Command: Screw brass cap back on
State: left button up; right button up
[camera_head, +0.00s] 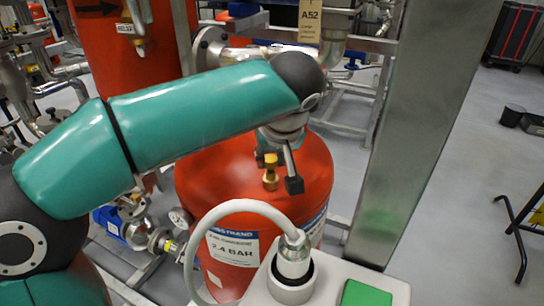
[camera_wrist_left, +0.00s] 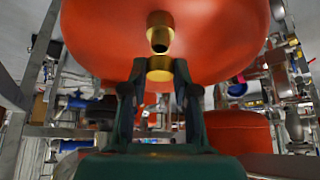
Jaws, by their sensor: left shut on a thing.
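The brass cap (camera_head: 271,159) is in my left gripper (camera_head: 267,153), above the red tank (camera_head: 235,185). A brass fitting (camera_head: 270,180) stands on the tank top just below the cap. In the left wrist view, my left gripper (camera_wrist_left: 160,70) has its two dark fingers shut on the cap (camera_wrist_left: 159,66). The fitting (camera_wrist_left: 160,30) shows its dark open mouth facing the cap, nearly in line with it. Whether the cap touches the fitting is unclear. My right gripper is not in view.
A pressure gauge (camera_head: 180,217) and pipework sit left of the tank. A broad metal post (camera_head: 418,130) rises close on the right. Another red tank (camera_head: 125,50) stands behind. A tag marked A52 (camera_head: 310,20) hangs at the back.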

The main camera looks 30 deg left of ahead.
pick_arm(q)
jog(key=shift+f, duration=0.2)
dwell(0.3)
jog(key=shift+f+b, duration=0.6)
jog(key=shift+b, duration=0.15)
jog(key=shift+f, duration=0.2)
jog(key=shift+f+b, duration=0.4)
jog(key=shift+b, duration=0.15)
jog(key=shift+a, duration=0.1)
dwell(0.5)
